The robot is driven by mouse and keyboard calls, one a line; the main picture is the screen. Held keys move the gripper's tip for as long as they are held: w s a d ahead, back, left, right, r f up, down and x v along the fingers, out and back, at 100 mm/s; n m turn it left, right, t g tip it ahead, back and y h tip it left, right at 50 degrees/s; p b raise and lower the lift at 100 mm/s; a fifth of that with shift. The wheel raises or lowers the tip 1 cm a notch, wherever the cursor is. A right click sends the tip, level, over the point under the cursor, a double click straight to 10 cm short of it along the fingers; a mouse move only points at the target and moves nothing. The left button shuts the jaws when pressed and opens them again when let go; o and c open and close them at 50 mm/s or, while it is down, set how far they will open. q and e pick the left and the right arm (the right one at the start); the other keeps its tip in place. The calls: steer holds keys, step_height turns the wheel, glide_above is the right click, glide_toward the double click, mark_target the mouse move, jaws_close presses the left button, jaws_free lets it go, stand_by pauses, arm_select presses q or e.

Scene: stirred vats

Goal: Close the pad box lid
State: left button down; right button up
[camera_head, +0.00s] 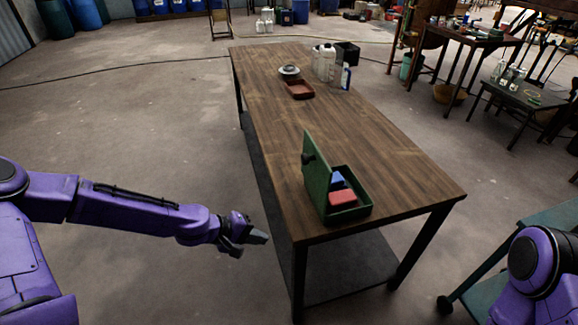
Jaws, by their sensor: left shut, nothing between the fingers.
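The green pad box (362,213) stands near the front end of the wooden table (272,135). Its green lid (314,170) is up, standing roughly upright along the box's left side. A red pad (342,197) and a blue pad (337,179) lie inside the box. My left gripper (258,238) is shut and empty, left of the table's front left corner and apart from the box and lid. Part of my right arm (540,262) shows at the lower right; its gripper is out of view.
A reddish tray (300,90), a bowl (289,71), white jugs (326,62), a bottle (345,77) and a black crate (347,53) stand at the table's far end. The middle of the table is clear. A green cart (497,285) is at the right.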

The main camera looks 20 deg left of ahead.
arm_select(q)
steer(key=w+a+r+t+h, duration=0.2)
steer(key=w+r+h, duration=0.15)
steer(key=r, duration=0.35)
steer(key=m+t+h+b, duration=0.2)
steer(key=m+h, duration=0.1)
steer(key=h, duration=0.1)
glide_toward(302, 160)
steer(key=v, duration=0.7)
steer(key=b+x, duration=0.6)
steer(key=x, duration=0.7)
steer(key=shift+w+d, duration=0.25)
steer(key=shift+d, duration=0.1)
